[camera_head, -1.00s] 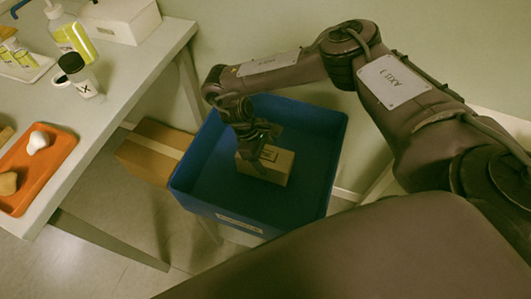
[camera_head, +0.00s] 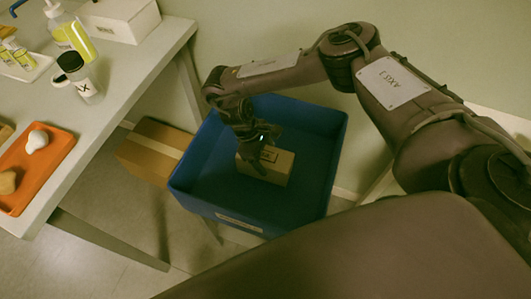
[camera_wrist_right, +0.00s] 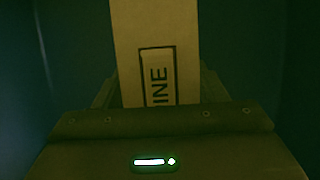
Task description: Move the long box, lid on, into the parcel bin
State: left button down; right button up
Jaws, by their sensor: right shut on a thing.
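The long box (camera_head: 279,167) is a tan carton with a dark printed label, inside the blue parcel bin (camera_head: 250,208). Its top looks closed. My right gripper (camera_head: 262,160) reaches down into the bin and is shut on the box. In the right wrist view the box (camera_wrist_right: 185,40) stands out between the fingers (camera_wrist_right: 152,95), with part of its framed print showing. Whether the box touches the bin floor cannot be told. My left gripper is not in view.
A brown taped carton (camera_head: 150,153) stands on the floor left of the bin. The table (camera_head: 120,95) at the left holds a white box (camera_head: 120,20), bottles, a black-capped bottle (camera_head: 80,78) and an orange tray (camera_head: 55,167). A wall is behind the bin.

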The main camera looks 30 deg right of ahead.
jog(key=shift+f, duration=0.25)
jog(key=o, duration=1.1)
